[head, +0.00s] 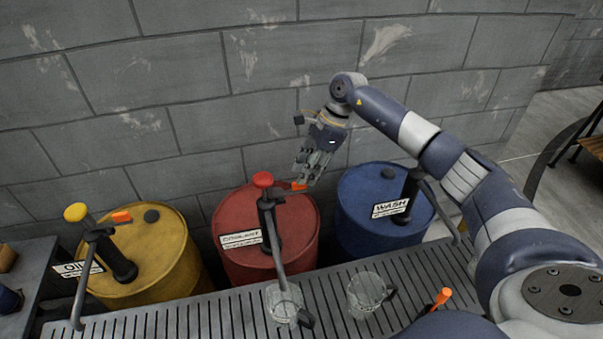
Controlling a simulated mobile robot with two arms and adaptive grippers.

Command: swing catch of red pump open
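The red drum (235,215) labelled COOLANT stands in the middle, with a black pump (268,219) on its top. The pump has a red knob (262,180) and a long grey spout reaching forward over the grate. A small orange catch (298,187) shows just right of the knob, at my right gripper's fingertips. My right gripper (306,178) points down above the back right of the red drum. Its fingers look close together at the catch, but I cannot tell whether they grip it. My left gripper is not in view.
A yellow OIL drum (165,258) with a yellow-knobbed pump stands left, and a blue WASH drum (365,205) right. Two clear jugs, one under the red pump's spout (284,303) and one beside it (366,292), stand on the slatted grate (190,322). A block wall is close behind.

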